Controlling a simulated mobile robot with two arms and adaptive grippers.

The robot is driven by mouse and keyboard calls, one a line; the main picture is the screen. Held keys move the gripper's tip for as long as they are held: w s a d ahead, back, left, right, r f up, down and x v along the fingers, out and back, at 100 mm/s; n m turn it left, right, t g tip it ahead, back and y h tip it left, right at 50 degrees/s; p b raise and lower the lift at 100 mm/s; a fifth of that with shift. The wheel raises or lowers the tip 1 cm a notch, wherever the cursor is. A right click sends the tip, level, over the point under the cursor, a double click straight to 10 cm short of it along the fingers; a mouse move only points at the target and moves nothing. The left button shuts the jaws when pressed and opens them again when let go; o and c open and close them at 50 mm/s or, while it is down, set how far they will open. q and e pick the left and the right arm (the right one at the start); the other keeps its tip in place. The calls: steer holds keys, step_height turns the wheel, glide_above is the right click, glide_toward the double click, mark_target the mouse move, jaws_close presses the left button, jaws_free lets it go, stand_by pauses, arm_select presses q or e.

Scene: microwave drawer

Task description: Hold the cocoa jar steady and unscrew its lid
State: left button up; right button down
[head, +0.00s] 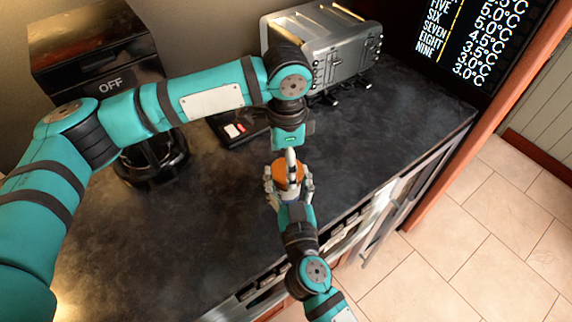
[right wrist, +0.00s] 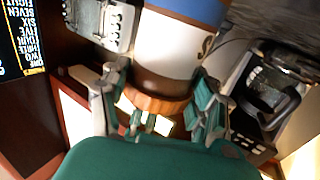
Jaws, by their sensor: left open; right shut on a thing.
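The cocoa jar stands near the counter's front edge; its orange-brown lid (head: 287,175) is on top. In the right wrist view the jar (right wrist: 172,50) appears upside down, with a white label, a blue band and the lid (right wrist: 155,104) at its lower end. My right gripper (head: 288,188) has its fingers on both sides of the jar just below the lid, shut on it. My left gripper (head: 291,158) is open, pointing down over the lid; its fingertips show near the lid in the right wrist view (right wrist: 140,124). Whether they touch the lid is unclear.
A silver toaster (head: 335,52) stands at the back of the dark counter (head: 190,240). A black coffee machine (head: 100,80) with a carafe stands at the back left. A small black item (head: 238,128) lies behind the jar. Drawers and the counter edge are at the right.

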arm_select(q)
steer(key=shift+o, duration=0.4)
step_height(320, 180, up, 3)
steer(key=shift+f, duration=0.1)
step_height(320, 180, up, 2)
steer(key=m, duration=0.3)
steer(key=shift+r, duration=0.25)
steer(key=shift+m, duration=0.4)
steer(key=shift+f, duration=3.75)
